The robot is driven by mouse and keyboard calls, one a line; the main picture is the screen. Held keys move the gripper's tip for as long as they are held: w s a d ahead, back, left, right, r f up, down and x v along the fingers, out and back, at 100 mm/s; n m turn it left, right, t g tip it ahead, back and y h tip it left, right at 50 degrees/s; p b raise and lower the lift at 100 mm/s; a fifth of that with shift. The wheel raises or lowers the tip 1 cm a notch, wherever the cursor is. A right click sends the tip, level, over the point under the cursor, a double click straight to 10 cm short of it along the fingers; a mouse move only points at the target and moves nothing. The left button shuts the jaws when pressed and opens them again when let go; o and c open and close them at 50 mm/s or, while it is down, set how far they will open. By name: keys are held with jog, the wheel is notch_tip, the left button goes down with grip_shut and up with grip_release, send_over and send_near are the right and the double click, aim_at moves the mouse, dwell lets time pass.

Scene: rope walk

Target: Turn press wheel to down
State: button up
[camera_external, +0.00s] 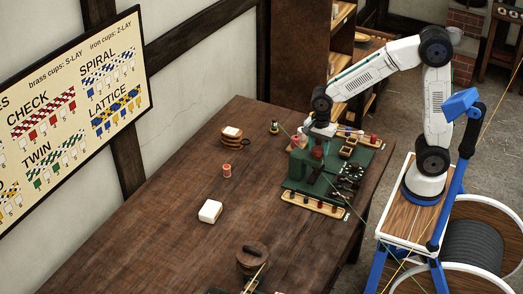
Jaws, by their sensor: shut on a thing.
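A green press (297,164) stands on a dark green board (300,187) at the right side of the wooden table. My gripper (312,139) points down at the top of the press and is shut on a reddish part there, which I take to be the press wheel (316,152). The wheel is small and partly hidden by my gripper, so its turned position cannot be told.
A pale tray with small cups (355,134) lies behind the press, and another (313,205) in front. Left of it on the table (160,240) are a white block (210,211), a red spool (227,171) and a brown round pot (232,137). A lidded brown pot (252,260) stands nearer.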

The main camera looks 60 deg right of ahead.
aim_at(318, 149)
jog(key=shift+m, duration=1.2)
jog(key=o, duration=1)
notch_tip(318, 149, up, 8)
jog(key=shift+f, duration=0.1)
